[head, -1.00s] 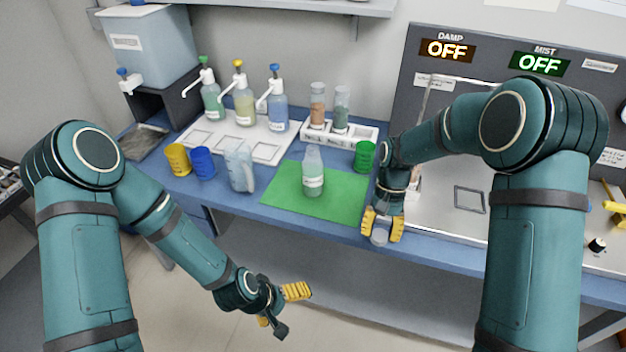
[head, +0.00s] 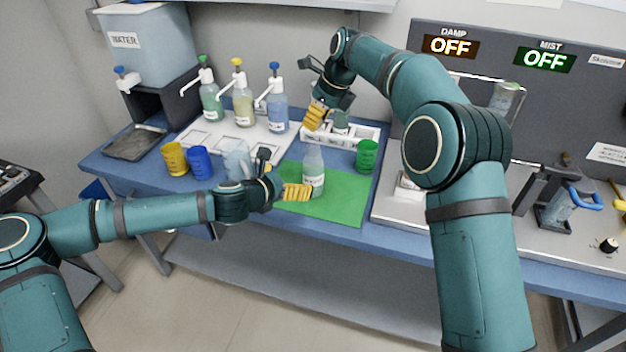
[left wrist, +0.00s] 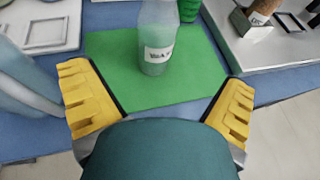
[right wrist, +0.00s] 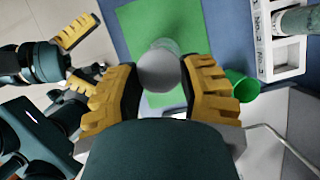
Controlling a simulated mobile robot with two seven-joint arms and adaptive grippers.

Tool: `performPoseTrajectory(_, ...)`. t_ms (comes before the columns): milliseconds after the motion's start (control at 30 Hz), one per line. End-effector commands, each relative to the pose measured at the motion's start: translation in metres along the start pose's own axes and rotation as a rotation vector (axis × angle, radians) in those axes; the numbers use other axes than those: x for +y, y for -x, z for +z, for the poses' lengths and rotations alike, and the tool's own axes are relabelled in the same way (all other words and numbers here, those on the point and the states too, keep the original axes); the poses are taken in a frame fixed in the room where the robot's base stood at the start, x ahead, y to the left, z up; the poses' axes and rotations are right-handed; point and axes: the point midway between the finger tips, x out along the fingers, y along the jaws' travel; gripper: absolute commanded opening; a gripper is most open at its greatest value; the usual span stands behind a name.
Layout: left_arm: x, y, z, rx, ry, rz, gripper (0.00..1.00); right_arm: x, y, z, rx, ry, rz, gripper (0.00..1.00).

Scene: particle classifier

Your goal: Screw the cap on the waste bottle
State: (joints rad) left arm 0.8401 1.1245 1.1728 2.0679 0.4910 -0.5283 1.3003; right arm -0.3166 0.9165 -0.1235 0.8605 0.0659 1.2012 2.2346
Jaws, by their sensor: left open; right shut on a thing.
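The waste bottle (head: 313,180), clear with a white label, stands upright on the green mat (head: 345,205); no cap shows on its neck. It also shows in the left wrist view (left wrist: 158,45), ahead of and between the fingers. My left gripper (head: 297,191) is open beside the bottle, low on its left in the head view. My right gripper (head: 316,116) is raised above and behind the bottle. In the right wrist view its fingers (right wrist: 160,80) are shut on a round grey cap (right wrist: 160,71), with the bottle partly hidden beyond it. The cap is not discernible in the head view.
A green cup (head: 366,156) stands right of the bottle. A white rack (head: 365,137) is behind the mat, partly hidden by my right gripper. A clear jug (head: 237,162), a blue cup (head: 200,163) and a yellow cup (head: 174,158) stand left. Pump bottles (head: 243,100) stand behind.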

Motion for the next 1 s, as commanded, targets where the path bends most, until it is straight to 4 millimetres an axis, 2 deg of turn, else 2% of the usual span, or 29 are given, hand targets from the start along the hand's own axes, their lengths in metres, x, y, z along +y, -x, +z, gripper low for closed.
performPoseTrajectory(367,0.005,0.001,0.004,-0.008,0.028,0.008,1.0,0.0,0.002,0.004,0.0,-0.023,-0.009,0.33)
performPoseTrajectory(533,0.004,-0.006,0.004,-0.009,0.028,0.007,1.0,0.0,0.002,0.003,0.0,-0.023,-0.009,0.33)
performPoseTrajectory(667,0.004,-0.022,0.004,-0.009,0.029,0.005,1.0,0.0,0.002,0.003,0.0,-0.022,-0.009,0.33)
performPoseTrajectory(1000,0.004,-0.083,0.004,-0.008,0.027,0.006,1.0,0.0,0.002,0.003,0.0,-0.022,-0.008,0.33)
